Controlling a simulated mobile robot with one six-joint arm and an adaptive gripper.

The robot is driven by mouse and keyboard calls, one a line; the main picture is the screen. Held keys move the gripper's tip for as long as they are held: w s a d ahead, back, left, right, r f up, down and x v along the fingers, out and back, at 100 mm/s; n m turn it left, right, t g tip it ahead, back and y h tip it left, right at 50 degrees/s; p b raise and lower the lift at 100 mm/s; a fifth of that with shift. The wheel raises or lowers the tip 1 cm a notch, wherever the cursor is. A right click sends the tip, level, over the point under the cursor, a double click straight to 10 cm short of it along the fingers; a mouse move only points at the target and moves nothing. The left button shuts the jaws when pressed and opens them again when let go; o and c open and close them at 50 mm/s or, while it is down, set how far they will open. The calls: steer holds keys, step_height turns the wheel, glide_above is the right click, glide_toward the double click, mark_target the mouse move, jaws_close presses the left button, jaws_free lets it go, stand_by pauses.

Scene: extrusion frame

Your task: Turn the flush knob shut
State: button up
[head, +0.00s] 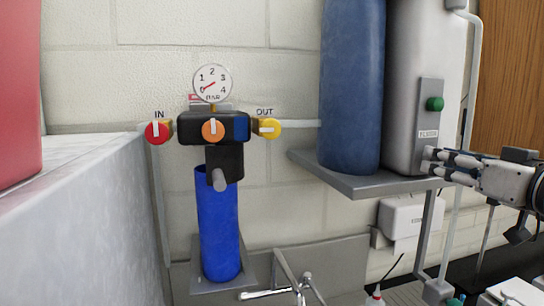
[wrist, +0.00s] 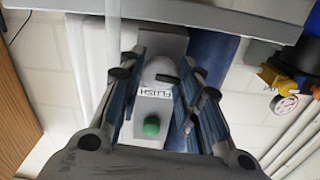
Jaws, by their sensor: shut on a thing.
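The flush knob (wrist: 159,72) is a pale rounded knob with a dark mark on its right side, on a grey panel (head: 429,92) on the tall white unit. The FLUSH label sits beside it and reads upside down in the wrist view. My gripper (wrist: 160,78) has its fingers on either side of the knob and is shut on it. In the head view my gripper (head: 432,161) reaches in from the right at the panel's lower end, and its fingers hide the knob there. A green light or button (head: 435,104) is above the label; it also shows in the wrist view (wrist: 151,125).
A blue cylinder (head: 352,85) stands left of the unit on a grey shelf (head: 350,184). Further left is a filter assembly with a gauge (head: 212,83), red IN knob (head: 156,132) and yellow OUT knob (head: 268,128). A pipe (head: 473,80) runs close right of the unit.

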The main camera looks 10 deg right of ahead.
steer(key=m+b, duration=0.2)
steer(key=m, duration=0.1)
steer(key=shift+f, duration=0.1)
steer(key=m, duration=1.3)
steer(key=shift+a+r+m, duration=0.1)
steer(key=shift+r+m, duration=0.15)
steer(key=shift+m, duration=0.05)
stand_by(0.3)
steer(key=o, duration=1)
steer(key=shift+o, duration=0.2)
